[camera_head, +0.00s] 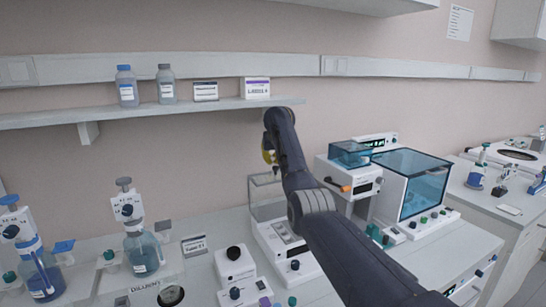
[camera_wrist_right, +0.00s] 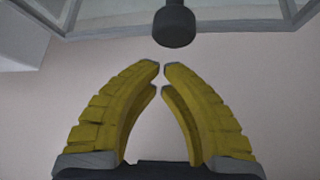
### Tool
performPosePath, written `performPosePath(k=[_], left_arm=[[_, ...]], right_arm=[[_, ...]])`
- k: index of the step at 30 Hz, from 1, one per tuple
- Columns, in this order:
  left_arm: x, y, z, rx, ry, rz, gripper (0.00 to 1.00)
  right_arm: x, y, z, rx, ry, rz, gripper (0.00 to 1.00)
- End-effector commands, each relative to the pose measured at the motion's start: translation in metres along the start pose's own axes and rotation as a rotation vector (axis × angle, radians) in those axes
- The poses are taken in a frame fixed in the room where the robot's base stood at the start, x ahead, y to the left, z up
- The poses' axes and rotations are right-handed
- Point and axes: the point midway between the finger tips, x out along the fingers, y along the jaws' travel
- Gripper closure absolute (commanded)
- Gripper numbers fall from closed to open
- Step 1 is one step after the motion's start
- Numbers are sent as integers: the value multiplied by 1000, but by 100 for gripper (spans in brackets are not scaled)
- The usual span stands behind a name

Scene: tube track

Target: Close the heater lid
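A white bench device (camera_head: 283,236) stands left of my right arm, with a clear lid (camera_head: 265,192) raised upright at its back; I take it as the heater. My right gripper (camera_head: 268,153) is small and partly hidden by its own arm, above the raised lid. In the right wrist view its yellow fingers (camera_wrist_right: 160,66) have their tips almost together, with nothing between them. A dark knob (camera_wrist_right: 174,27) is just beyond the tips, apart from them, in front of a clear pane with a pale frame (camera_wrist_right: 130,26). My left gripper is out of view.
A device with a blue lid (camera_head: 350,153) and a larger blue-windowed box (camera_head: 411,185) stand to the right of the arm. Flasks (camera_head: 143,252) and a small knobbed unit (camera_head: 234,265) are on the left. A wall shelf (camera_head: 140,112) with bottles runs behind.

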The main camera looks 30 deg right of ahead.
Motion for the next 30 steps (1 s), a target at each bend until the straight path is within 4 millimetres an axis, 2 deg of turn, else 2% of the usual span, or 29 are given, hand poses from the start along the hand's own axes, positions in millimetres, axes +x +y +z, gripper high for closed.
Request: performPosePath(k=[18,30], left_arm=[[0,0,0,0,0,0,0],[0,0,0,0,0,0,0]], right_arm=[[-20,-1,24,0,1,-1,100],[-24,-1,30,0,1,-1,100]])
